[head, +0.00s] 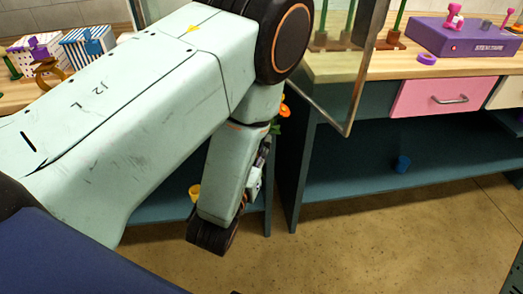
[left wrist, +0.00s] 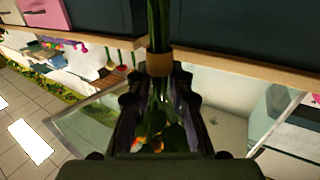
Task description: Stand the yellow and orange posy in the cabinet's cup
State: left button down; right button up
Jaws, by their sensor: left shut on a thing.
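The posy shows in the left wrist view as green stems with a tan band (left wrist: 158,63) and orange and yellow blooms (left wrist: 160,142) between the jaws. My left gripper (left wrist: 158,90) is shut on it. In the head view, an orange bloom (head: 285,111) and some leaves show beside my left arm, which hides the rest of the posy and most of the gripper. A glass door (head: 335,65) stands open beside the arm. I cannot make out a cup inside a cabinet; my arm covers much of that area. My right gripper is not in view.
The counter holds a purple box (head: 462,37), a tape roll (head: 427,58) and striped boxes (head: 88,45). A pink drawer (head: 444,97) is below. The floor in front is clear.

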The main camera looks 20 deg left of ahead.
pick_arm(q)
jog(key=w+a+r+n+y+p, duration=0.1)
jog(key=w+a+r+y+p, duration=0.1)
jog(key=a+r+p, duration=0.3)
jog(key=w+a+r+n+g+y+p, duration=0.1)
jog(key=w+a+r+p, duration=0.4)
jog(key=r+p, duration=0.6)
jog(key=w+a+r+n+y+p, duration=0.2)
jog(key=a+r+p, duration=0.4)
jog(key=r+p, duration=0.3)
notch_tip(320, 180, up, 5)
jog(key=shift+w+f+g+y, duration=0.15)
jog(key=shift+w+g+y, duration=0.15)
jog(key=shift+w+y, duration=0.5)
jog(key=shift+a, duration=0.15)
